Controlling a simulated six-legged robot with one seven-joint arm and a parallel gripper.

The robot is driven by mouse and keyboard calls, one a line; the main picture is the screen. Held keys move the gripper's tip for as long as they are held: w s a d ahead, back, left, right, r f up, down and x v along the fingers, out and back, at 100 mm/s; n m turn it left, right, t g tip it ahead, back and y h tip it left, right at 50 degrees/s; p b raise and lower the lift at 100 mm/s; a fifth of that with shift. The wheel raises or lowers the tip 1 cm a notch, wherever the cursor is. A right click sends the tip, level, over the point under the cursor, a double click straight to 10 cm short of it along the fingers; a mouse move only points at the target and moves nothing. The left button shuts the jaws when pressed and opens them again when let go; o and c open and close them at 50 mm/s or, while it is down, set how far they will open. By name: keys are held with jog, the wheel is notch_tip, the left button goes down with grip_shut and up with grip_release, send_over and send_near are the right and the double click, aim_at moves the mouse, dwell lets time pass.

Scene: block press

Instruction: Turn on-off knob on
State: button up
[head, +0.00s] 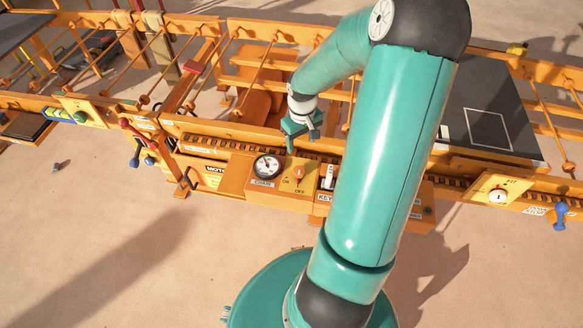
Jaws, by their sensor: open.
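The on-off knob (299,173) is a small orange knob on the orange control panel in the middle of the head view. It sits between the labels ON, at its left, and OFF, below it. My gripper (303,146) is teal and hangs just above and behind the knob, with its fingers pointing down. It is open and empty and appears apart from the knob. The knob's exact pointing direction is too small to read.
Orange rails and slanted rods run behind the panel. Bare floor lies in front.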

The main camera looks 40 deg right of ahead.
aim_at(299, 170)
notch_tip(299, 170, down, 14)
jog(key=shift+a+r, duration=0.1)
dwell(0.5)
jog(key=c, duration=1)
